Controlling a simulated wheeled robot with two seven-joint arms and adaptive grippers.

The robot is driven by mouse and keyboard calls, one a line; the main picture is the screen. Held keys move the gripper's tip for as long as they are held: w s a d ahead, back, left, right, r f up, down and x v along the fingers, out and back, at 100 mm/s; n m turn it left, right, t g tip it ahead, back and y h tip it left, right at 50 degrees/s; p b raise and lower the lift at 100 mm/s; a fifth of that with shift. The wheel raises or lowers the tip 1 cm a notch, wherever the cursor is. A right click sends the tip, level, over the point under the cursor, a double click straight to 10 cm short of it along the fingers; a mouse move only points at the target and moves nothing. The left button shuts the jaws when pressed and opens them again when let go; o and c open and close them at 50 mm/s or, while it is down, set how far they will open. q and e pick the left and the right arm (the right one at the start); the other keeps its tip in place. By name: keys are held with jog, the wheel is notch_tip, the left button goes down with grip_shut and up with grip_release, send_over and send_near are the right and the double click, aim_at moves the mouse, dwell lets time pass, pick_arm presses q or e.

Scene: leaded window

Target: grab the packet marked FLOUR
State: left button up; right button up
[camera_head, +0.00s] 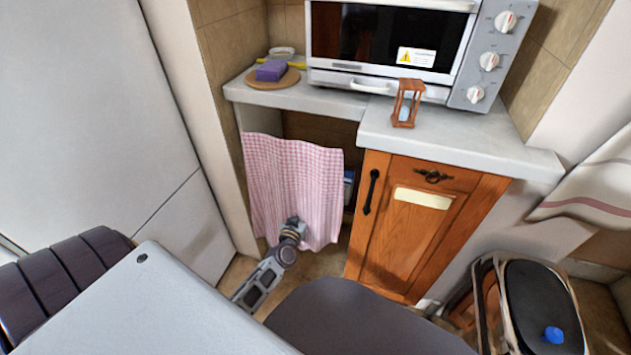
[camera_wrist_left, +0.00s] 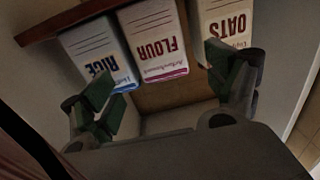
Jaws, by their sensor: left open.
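The packet marked FLOUR (camera_wrist_left: 153,40) is white with a magenta band and shows upside down in the left wrist view, between two other packets. My left gripper (camera_wrist_left: 163,78) is open in that view, with its green-padded fingers apart and nothing between them. The FLOUR packet lies ahead of the gap, apart from the fingers. In the head view my left arm (camera_head: 268,272) reaches to the lower edge of a pink checked curtain (camera_head: 292,180), which hides the gripper's fingers and the packet. My right gripper is not in view.
A packet marked RICE (camera_wrist_left: 98,58) and one marked OATS (camera_wrist_left: 226,22) flank the FLOUR packet closely. The OATS packet is partly behind a finger. A wooden cabinet (camera_head: 385,240) stands right of the curtained opening. An hourglass (camera_head: 406,103) stands on the counter (camera_head: 455,138).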

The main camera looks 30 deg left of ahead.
aim_at(313, 183)
pick_arm(q)
jog(key=shift+b+x, duration=0.5)
jog(key=shift+x, duration=1.55)
jog(key=shift+w, duration=0.2)
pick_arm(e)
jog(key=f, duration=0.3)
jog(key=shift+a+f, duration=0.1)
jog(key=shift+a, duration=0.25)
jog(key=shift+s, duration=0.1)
pick_arm(q)
jog(key=shift+w+a, duration=0.1)
jog(key=shift+w, duration=0.05)
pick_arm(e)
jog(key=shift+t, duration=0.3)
